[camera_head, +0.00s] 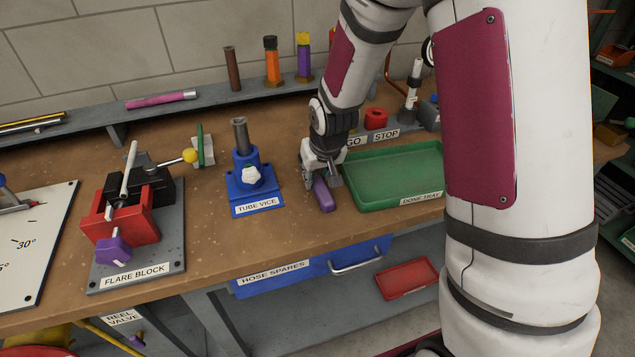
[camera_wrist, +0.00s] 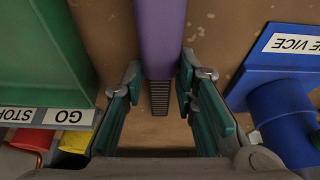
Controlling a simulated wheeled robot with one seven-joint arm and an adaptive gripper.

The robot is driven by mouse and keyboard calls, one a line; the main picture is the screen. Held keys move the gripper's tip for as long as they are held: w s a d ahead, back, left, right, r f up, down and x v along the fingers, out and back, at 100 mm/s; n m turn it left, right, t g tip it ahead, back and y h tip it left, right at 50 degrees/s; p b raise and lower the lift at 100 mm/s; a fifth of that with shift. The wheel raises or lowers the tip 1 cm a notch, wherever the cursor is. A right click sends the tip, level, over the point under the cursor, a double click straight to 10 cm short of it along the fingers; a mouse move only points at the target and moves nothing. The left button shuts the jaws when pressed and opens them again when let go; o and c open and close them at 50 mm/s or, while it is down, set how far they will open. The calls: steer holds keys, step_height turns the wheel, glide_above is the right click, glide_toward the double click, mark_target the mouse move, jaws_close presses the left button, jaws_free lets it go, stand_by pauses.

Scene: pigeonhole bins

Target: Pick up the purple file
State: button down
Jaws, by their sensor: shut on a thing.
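The purple file (camera_head: 323,196) is at the bench top between the tube vice and the green tray. In the wrist view its purple handle (camera_wrist: 160,38) runs up out of the frame, with a dark ridged end between my fingers. My gripper (camera_head: 321,182) points down over it, and its teal-padded fingers (camera_wrist: 159,84) are shut on the file from both sides. I cannot tell whether the file still touches the bench.
The blue tube vice (camera_head: 248,183) stands close left of my gripper. The green done tray (camera_head: 395,176) lies close to its right. The go and stop panel (camera_head: 370,139) is behind. The flare block (camera_head: 130,225) is farther left. Brown bench shows in front.

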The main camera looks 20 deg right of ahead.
mark_target(317, 177)
steer(key=shift+r, duration=0.1)
steer(key=shift+r, duration=0.6)
step_height(317, 177, up, 2)
steer(key=shift+r, duration=0.2)
steer(key=s, duration=0.4)
steer(key=s+d+p, duration=0.1)
steer(key=s, duration=0.3)
steer(key=s+d+r, duration=0.1)
steer(key=s, duration=0.4)
steer(key=shift+s+r+p, duration=0.1)
steer(key=shift+s+p, duration=0.15)
steer(key=shift+p, duration=0.25)
steer(key=shift+r+p, duration=0.1)
steer(key=shift+p, duration=0.6)
steer(key=s+p, duration=0.1)
steer(key=p, duration=0.1)
steer(key=shift+d+p, duration=0.15)
steer(key=shift+p, duration=0.2)
steer(key=s+p, duration=0.1)
steer(key=p, duration=0.2)
steer(key=shift+s, duration=0.15)
